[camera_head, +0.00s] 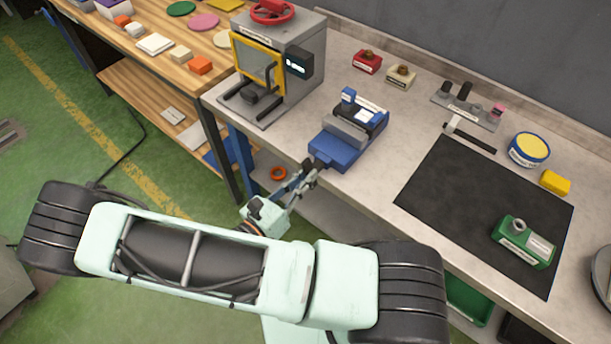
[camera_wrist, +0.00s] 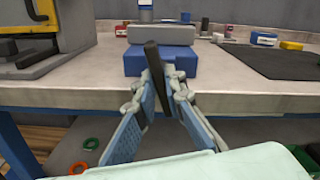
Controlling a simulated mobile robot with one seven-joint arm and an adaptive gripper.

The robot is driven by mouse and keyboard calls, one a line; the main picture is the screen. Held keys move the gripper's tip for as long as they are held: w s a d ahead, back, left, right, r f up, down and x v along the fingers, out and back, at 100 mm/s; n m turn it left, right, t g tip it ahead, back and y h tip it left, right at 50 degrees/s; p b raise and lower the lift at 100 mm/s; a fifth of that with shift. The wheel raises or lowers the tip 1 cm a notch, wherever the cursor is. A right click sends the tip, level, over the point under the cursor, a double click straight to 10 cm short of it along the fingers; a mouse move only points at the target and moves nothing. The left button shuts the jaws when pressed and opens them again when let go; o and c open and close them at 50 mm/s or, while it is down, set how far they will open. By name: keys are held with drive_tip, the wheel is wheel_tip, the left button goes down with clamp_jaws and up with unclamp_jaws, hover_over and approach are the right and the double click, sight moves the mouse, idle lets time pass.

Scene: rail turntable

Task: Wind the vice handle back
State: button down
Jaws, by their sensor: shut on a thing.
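The blue vice (camera_head: 341,143) with grey jaws is on the grey bench near its front edge. It also shows in the wrist view (camera_wrist: 157,66), straight ahead of my gripper. My gripper (camera_head: 307,168) is at the front of the vice, just off the bench edge. In the wrist view the dark vice handle (camera_wrist: 152,62) stands nearly upright, tilted a little, between the fingers of my gripper (camera_wrist: 158,85). The fingers are shut on it. The lower end of the handle and its joint with the screw are hidden.
A grey press (camera_head: 272,65) with a yellow-framed guard stands left of the vice. A black mat (camera_head: 480,215) with a green block (camera_head: 523,243) lies to the right. Red (camera_head: 367,62) and cream (camera_head: 400,76) blocks sit behind. The bench edge runs under my gripper.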

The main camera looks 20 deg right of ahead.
drive_tip(key=n, duration=1.3)
drive_tip(key=shift+f+n, duration=0.2)
drive_tip(key=shift+n, duration=0.2)
idle(0.4)
drive_tip(key=c, duration=2)
unclamp_jaws()
drive_tip(key=v, duration=1.2)
